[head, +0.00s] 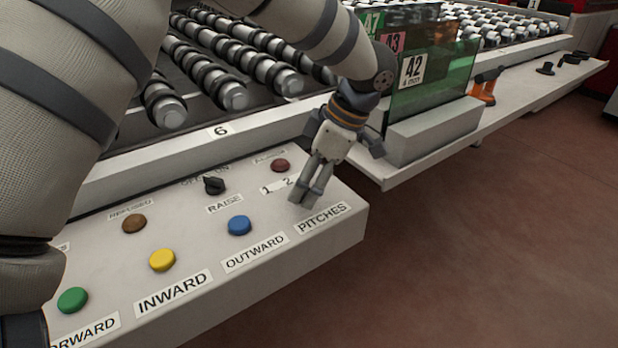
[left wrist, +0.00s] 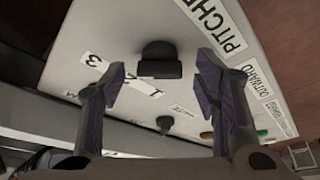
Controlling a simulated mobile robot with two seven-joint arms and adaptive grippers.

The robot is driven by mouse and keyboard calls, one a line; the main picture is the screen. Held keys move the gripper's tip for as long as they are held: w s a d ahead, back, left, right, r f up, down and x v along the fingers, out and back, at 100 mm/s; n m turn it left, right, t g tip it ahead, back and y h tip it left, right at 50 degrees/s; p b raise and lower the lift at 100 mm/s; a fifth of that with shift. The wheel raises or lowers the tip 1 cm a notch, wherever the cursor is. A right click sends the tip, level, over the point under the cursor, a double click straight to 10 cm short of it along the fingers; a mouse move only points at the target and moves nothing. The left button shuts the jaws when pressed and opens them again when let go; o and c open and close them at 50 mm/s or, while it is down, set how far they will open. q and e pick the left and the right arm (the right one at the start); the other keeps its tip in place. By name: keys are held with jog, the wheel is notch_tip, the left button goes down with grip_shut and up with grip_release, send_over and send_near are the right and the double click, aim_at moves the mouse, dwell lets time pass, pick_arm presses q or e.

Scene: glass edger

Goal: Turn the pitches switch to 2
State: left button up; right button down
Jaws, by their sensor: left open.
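The pitches switch is a black knob (left wrist: 160,60) in the left wrist view. It stands on the pale panel between the spread fingers of my left gripper (left wrist: 160,80), with a gap to each finger. White number labels (left wrist: 145,88) lie beside it; which number the knob points at I cannot tell. In the head view my left gripper (head: 307,190) is open and points down over the panel, above the PITCHES label (head: 322,217). It hides the switch there. The labels 1 and 2 (head: 276,185) show just left of the fingers. My right gripper is not in view.
A blue button (head: 239,225), a yellow button (head: 162,260) and a dark red button (head: 279,165) sit near the gripper. Rollers and a glass pane (head: 440,75) are behind. Floor (head: 480,240) is clear at right.

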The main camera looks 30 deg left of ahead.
pick_arm(q)
jog(key=c, duration=1.1)
jog(key=shift+c, duration=0.2)
jog(key=n, duration=0.2)
jog(key=n+g+h, duration=0.1)
jog(key=n, duration=0.1)
jog(key=shift+w+a+n+g, duration=0.15)
jog(key=shift+w+n+g, duration=0.05)
jog(key=shift+n+g, duration=0.1)
jog(key=shift+w+a+n+g+h, duration=0.1)
jog(key=shift+n+g+h, duration=0.45)
jog(key=shift+n, duration=1.45)
jog(key=o, duration=1.1)
jog(key=shift+o, duration=0.2)
